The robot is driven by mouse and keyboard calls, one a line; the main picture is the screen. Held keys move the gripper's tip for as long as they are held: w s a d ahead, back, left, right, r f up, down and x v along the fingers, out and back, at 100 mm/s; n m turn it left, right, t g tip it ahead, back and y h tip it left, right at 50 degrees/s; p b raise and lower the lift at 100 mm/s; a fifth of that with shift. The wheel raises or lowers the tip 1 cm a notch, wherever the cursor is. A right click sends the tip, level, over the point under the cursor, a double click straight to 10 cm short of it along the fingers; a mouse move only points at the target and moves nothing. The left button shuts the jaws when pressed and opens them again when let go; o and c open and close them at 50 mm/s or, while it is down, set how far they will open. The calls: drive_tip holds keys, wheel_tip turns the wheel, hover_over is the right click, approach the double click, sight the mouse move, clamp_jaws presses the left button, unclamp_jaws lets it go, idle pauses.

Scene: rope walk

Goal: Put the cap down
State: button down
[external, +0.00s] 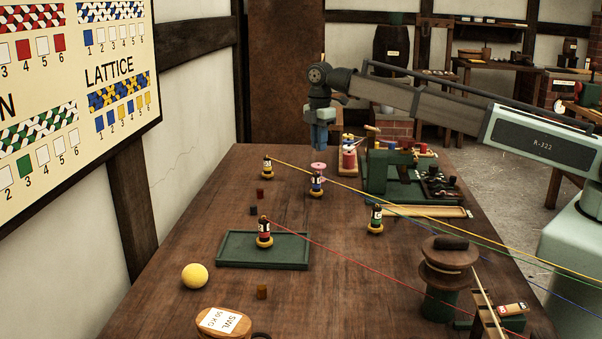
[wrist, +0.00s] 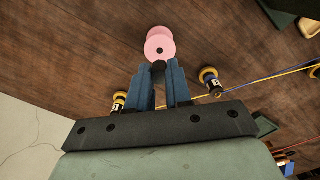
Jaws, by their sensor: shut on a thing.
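My gripper (external: 320,135) hangs fingers down, clear above the far part of the table. In the wrist view, the blue fingers of my gripper (wrist: 159,72) are nearly together on a small dark piece, which I take for the cap (wrist: 158,66). Only its end shows; the fingers hide the rest. In the wrist view a pink round-flanged spool (wrist: 160,45) shows just beyond the fingertips. In the external view the pink spool (external: 318,167) appears below my gripper, close to the blue-thread bobbin (external: 316,187). I cannot tell whether they touch.
A yellow-thread bobbin (external: 267,168), a green-thread bobbin (external: 375,220) and a red-thread bobbin (external: 265,237) on the green tray (external: 240,262) have threads stretched rightward. A yellow ball (external: 194,276) lies in front. A green machine (external: 390,172) stands right of my gripper. Bare table lies at centre.

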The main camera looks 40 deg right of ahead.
sight(319, 165)
drive_tip(key=shift+f, duration=2.25)
drive_tip(key=shift+f, duration=0.1)
drive_tip(key=c, duration=1)
unclamp_jaws()
drive_tip(key=shift+c, duration=0.2)
wheel_tip(319, 165, up, 12)
drive_tip(key=shift+r, duration=0.15)
